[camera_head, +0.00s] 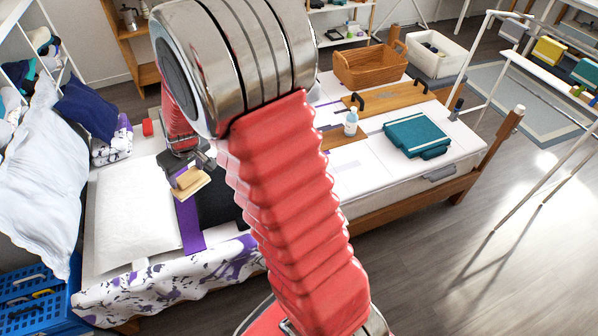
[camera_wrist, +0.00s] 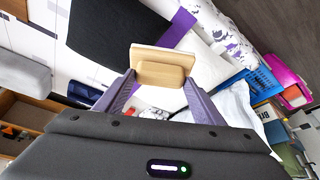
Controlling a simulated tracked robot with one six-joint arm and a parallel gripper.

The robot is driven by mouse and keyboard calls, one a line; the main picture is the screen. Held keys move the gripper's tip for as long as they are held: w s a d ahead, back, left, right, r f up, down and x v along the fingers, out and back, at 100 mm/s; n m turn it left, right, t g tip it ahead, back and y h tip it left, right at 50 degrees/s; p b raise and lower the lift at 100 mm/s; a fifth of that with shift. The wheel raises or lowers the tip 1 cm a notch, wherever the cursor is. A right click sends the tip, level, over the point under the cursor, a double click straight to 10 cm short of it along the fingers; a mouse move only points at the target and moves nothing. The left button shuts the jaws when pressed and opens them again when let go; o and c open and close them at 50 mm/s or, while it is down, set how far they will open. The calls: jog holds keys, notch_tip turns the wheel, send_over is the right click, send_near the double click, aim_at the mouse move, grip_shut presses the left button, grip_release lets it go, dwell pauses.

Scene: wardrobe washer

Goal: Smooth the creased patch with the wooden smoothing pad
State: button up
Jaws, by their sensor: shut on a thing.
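The wooden smoothing pad (camera_head: 191,185) is a pale block with a raised grip. My gripper (camera_head: 183,168) is shut on it and holds it over the bed, near the edge between the white cloth and a black panel. In the wrist view the pad (camera_wrist: 164,60) sits between the two purple fingers of my gripper (camera_wrist: 162,78), its flat face turned away. A white, slightly rumpled cloth (camera_head: 135,215) lies left of the pad, with a purple strip (camera_head: 189,222) along its right side. I cannot tell exactly where the creased patch is, or whether the pad touches anything.
The black panel (camera_head: 217,203) lies right of the purple strip, partly hidden by my arm. A bottle (camera_head: 351,123), a teal folded cloth (camera_head: 416,136) and a wooden board (camera_head: 395,95) are farther right. A blue crate (camera_head: 62,304) stands at lower left. Floor at right is largely open.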

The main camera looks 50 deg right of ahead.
jog(key=s+d+f+n, duration=0.1)
jog(key=s+d+f, duration=0.2)
jog(key=d+f, duration=0.4)
jog(key=s+d+f+n+y, duration=0.1)
jog(key=s+d+f, duration=0.2)
jog(key=d+f, duration=0.5)
jog(key=s+d+f+n, duration=0.1)
jog(key=s+d+f, duration=0.2)
jog(key=d+f, duration=0.5)
jog(key=d, duration=1.3)
jog(key=shift+d+n, duration=0.3)
jog(key=shift+f, duration=0.1)
